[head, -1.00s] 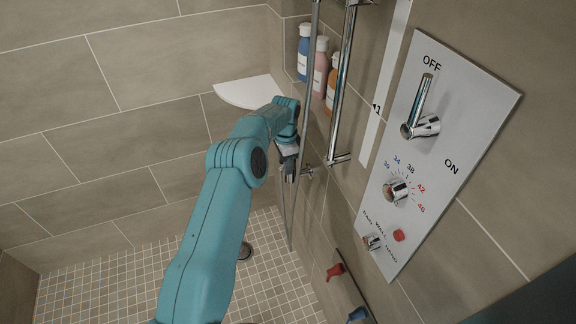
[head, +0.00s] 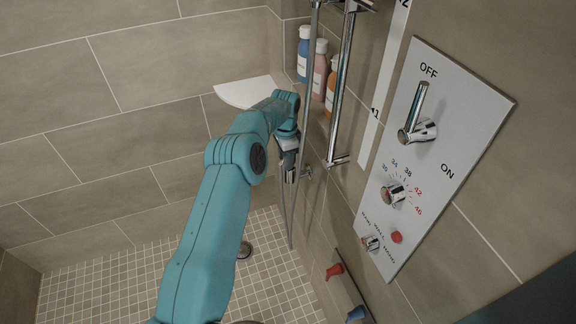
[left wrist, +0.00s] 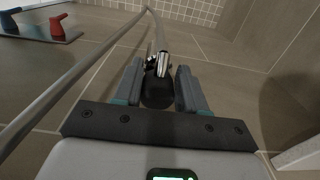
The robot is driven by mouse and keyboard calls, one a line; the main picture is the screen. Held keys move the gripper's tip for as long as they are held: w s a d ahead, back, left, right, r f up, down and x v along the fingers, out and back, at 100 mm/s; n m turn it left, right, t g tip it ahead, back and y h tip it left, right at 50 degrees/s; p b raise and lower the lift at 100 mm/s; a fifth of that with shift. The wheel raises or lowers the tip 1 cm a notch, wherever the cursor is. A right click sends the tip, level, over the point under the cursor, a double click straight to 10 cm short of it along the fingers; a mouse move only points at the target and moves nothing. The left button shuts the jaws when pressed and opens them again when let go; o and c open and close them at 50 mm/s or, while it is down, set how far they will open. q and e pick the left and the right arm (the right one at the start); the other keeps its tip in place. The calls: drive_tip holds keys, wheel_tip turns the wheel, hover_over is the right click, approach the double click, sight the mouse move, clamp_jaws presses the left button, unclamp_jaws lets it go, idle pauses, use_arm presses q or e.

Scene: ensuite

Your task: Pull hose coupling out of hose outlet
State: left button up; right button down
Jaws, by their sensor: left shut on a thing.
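My left gripper (head: 289,165) is low by the shower wall, beside the small chrome hose outlet (head: 307,172). In the left wrist view its two grey fingers (left wrist: 159,80) are closed on the hose coupling (left wrist: 157,93), a dark round piece. A chrome part (left wrist: 160,65) shows just beyond it, and the silver hose (left wrist: 158,30) runs away from there. In the head view the gripper mostly hides the coupling. I cannot tell whether the coupling is still seated in the outlet. My right gripper is in neither view.
A chrome rail (head: 341,90) and the hanging hose (head: 306,90) run close to the arm. A control panel (head: 440,150) with a lever is on the right wall. Red (head: 334,271) and blue (head: 355,314) hooks sit lower. A white corner shelf (head: 243,92) is behind.

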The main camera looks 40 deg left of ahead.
use_arm(q)
drive_tip(key=shift+r+p, duration=0.55)
drive_tip(key=shift+r, duration=0.4)
drive_tip(key=shift+r, duration=0.4)
drive_tip(key=shift+r, duration=0.1)
drive_tip(key=shift+r+p, duration=2.45)
drive_tip(key=shift+r, duration=0.6)
drive_tip(key=shift+f, duration=0.15)
